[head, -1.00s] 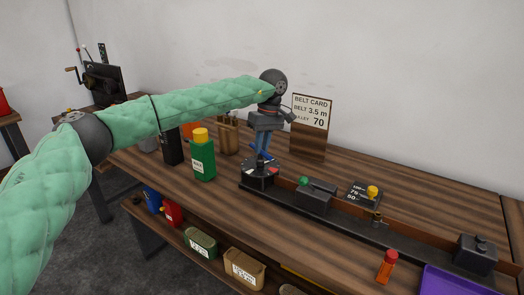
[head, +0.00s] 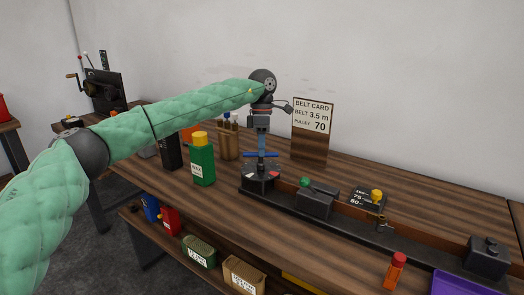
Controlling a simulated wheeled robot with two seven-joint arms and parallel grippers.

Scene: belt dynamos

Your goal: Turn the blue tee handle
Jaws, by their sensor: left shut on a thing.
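The fingers hide the centre of the handle. The dial base carries a red and a white mark. My right gripper is not in view.
The belt card sign (head: 311,130) stands just behind, to the right. A green bottle with a yellow cap (head: 202,160) stands to the left. An orange bottle (head: 394,272) stands in front.

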